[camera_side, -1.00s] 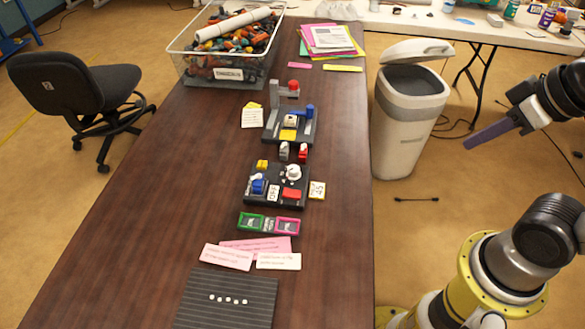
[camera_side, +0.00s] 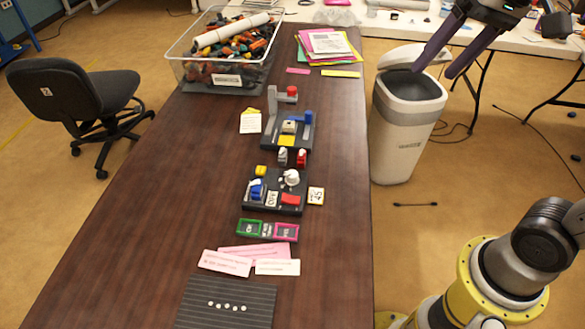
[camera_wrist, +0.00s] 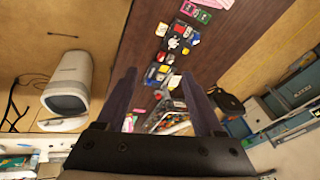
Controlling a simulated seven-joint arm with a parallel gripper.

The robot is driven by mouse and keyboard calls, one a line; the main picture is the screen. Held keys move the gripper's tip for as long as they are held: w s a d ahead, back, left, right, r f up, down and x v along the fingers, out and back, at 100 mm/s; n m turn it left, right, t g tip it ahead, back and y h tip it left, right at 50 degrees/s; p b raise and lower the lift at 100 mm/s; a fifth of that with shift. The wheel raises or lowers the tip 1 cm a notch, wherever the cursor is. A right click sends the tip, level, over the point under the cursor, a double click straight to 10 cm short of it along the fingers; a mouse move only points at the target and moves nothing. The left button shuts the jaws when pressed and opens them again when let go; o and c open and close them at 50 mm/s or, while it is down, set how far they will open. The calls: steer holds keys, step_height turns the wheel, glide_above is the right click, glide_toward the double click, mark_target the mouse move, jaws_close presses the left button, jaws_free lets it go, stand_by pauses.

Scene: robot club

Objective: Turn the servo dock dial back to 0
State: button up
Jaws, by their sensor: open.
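The servo dock (camera_side: 274,205) is a dark block on the brown table in the side view. A round white dial (camera_side: 292,177) stands at its far right corner; its exact setting is too small to read. A blue part (camera_side: 257,190), a yellow button, a red block and a white label are also on the dock. A card that seems to read 45 (camera_side: 316,195) lies at its right. My gripper (camera_side: 432,73) is open and empty, high above the grey bin, well away from the dock. In the wrist view, the dock (camera_wrist: 182,32) shows beyond my spread fingers (camera_wrist: 159,73).
A second grey fixture (camera_side: 272,125) with a red knob stands behind the dock. Green and pink frames (camera_side: 268,229) and paper slips lie in front. The bin (camera_side: 405,130) stands right of the table. A tub of parts (camera_side: 190,70) is at the back. The table's left side is clear.

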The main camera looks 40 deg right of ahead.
steer(key=w+a+m+g+y, duration=0.1)
steer(key=w+a+m+g, duration=0.1)
steer(key=w, duration=1.1)
steer(key=m+g+y, duration=0.1)
steer(key=m+g, duration=0.1)
steer(key=g, duration=0.3)
glide_above(292, 174)
steer(key=w+d, duration=0.4)
step_height(292, 174, down, 26)
steer(key=f, duration=0.1)
steer(key=x, duration=1.3)
steer(key=shift+s+f, duration=0.25)
steer(key=shift+f, duration=0.05)
jaws_close()
